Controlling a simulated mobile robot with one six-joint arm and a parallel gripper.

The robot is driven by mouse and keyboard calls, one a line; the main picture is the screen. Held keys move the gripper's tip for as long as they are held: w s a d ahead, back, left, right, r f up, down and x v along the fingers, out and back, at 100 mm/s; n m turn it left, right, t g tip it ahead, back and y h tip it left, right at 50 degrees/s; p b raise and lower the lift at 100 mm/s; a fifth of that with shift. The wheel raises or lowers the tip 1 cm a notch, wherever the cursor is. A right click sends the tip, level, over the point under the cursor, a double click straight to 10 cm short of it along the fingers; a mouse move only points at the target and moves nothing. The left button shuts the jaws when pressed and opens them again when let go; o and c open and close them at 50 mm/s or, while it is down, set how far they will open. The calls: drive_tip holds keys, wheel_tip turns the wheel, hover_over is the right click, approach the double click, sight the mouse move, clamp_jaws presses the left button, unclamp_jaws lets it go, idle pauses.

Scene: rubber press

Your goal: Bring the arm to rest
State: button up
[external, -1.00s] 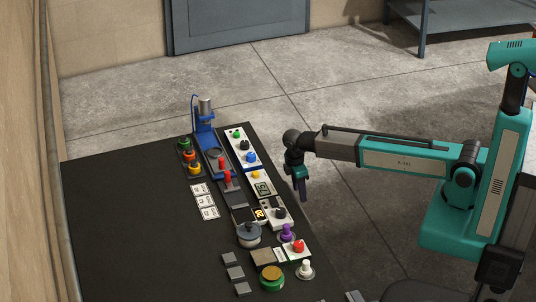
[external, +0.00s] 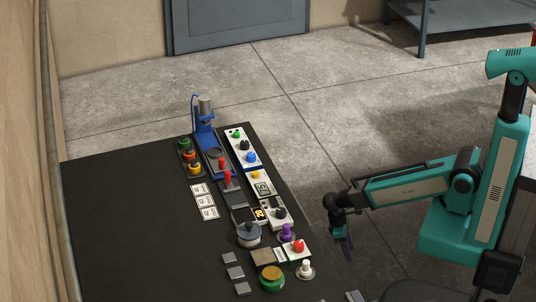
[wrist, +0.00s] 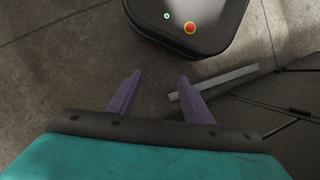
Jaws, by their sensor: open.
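My gripper (external: 346,246) hangs at the end of my teal arm, pointing down, beyond the right edge of the black table (external: 110,230) in the external view. In the wrist view my gripper (wrist: 158,95) shows two purple fingers spread apart with nothing between them. The fingers touch nothing that I can see.
The table holds a blue press (external: 203,125), a grey-lidded pot (external: 248,235), a green jar (external: 271,278) and several buttons along its right side. A grey bench (external: 460,15) stands at the back right. The concrete floor (external: 330,110) behind the table is clear.

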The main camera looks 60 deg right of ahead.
drive_tip(key=s+f+m, duration=0.1)
drive_tip(key=s+f, duration=0.2)
drive_tip(key=s, duration=0.4)
drive_tip(key=s+a+f+m+g+b, duration=0.1)
drive_tip(key=s+f+m, duration=0.1)
drive_tip(key=s, duration=0.5)
drive_tip(key=shift+f+g, duration=0.3)
drive_tip(key=shift+f, duration=0.4)
drive_tip(key=shift+s, duration=0.1)
idle(1.5)
